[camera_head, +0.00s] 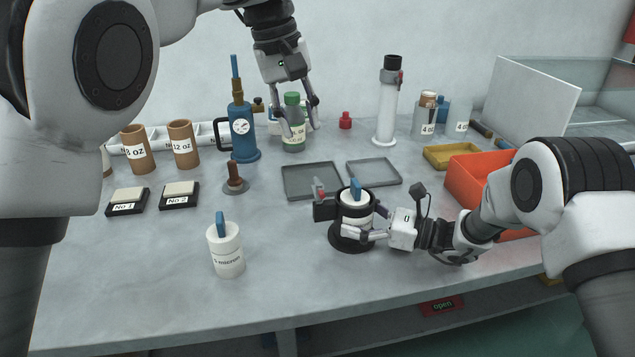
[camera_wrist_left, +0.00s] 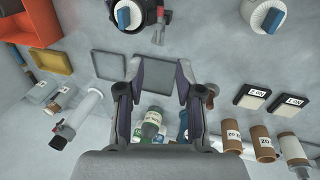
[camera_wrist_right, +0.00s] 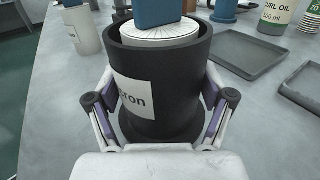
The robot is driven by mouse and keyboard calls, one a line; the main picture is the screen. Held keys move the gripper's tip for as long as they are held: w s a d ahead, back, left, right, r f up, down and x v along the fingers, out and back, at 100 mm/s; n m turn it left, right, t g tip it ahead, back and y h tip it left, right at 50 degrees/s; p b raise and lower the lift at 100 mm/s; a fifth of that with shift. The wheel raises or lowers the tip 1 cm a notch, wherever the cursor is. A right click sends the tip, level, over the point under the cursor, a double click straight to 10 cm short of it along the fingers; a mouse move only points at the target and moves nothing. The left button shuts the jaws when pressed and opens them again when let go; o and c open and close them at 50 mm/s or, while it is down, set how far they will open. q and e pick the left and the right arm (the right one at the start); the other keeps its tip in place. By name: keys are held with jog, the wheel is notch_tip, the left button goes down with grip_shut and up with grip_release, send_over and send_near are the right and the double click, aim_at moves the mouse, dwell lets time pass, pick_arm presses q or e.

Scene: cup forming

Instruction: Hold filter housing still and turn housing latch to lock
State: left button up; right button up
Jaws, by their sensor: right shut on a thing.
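The filter housing (camera_head: 351,236) is a black cup on a round base at the front middle of the table. A white filter with a blue tab (camera_head: 355,189) stands inside it. The housing latch (camera_head: 319,190), with a red part, sticks out on the housing's left side. My right gripper (camera_head: 362,222) is shut around the housing from the right; in the right wrist view its fingers flank the black wall (camera_wrist_right: 180,88). My left gripper (camera_head: 300,122) is open above the back of the table, around or in front of a green-capped bottle (camera_head: 292,103); it is apart from the housing and latch.
A second white filter (camera_head: 226,250) stands at front left. Two grey trays (camera_head: 311,181) lie behind the housing. A blue pump bottle (camera_head: 241,133), a white cylinder (camera_head: 388,110) and cardboard cups (camera_head: 138,150) stand further back. An orange bin (camera_head: 464,180) is on the right.

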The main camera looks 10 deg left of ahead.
aim_at(316, 180)
pick_arm(q)
jog(key=x, duration=0.9)
jog(key=w+x, duration=0.1)
jog(key=x, duration=0.4)
jog(key=shift+a+f, duration=0.1)
jog(key=shift+f, duration=0.15)
jog(key=shift+c, duration=0.4)
grip_shut()
